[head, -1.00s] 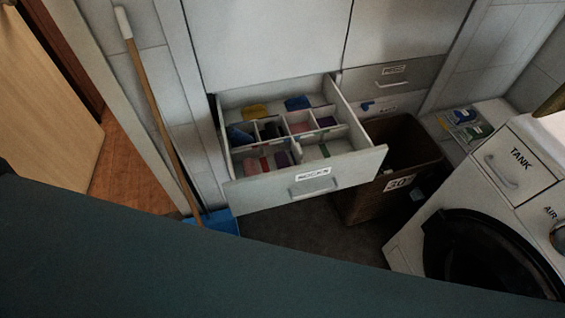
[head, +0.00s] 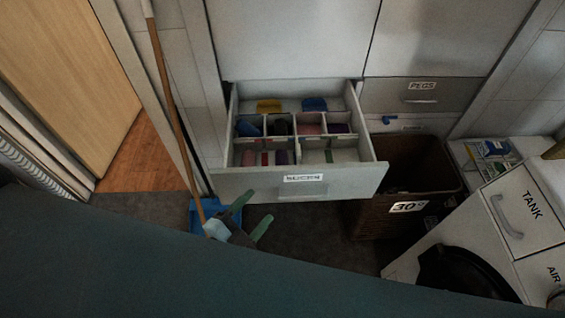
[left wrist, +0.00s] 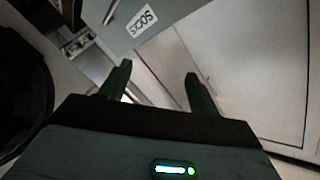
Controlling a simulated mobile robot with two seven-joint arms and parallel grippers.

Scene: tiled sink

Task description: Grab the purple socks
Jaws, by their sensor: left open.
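The open drawer (head: 229,186), labelled SOCKS, holds small coloured bundles in divided compartments. A purple bundle (head: 338,128) lies in the right compartment of the middle row. Another purple-looking bundle (head: 281,157) lies in the front left section, beside red and pink ones. They are small and dim. My left gripper (head: 251,214) is open and empty, below and in front of the drawer front, apart from the bundles. In the left wrist view, its two dark green fingers (left wrist: 158,86) are spread, with the SOCKS label beyond them. My right gripper is not in view.
A broom (head: 172,105) leans left of the drawer, with a blue dustpan (head: 203,212) by the left gripper. A brown basket (head: 400,217) stands right of the drawer. A white machine labelled TANK (head: 520,215) is at the right. Space above the drawer is clear.

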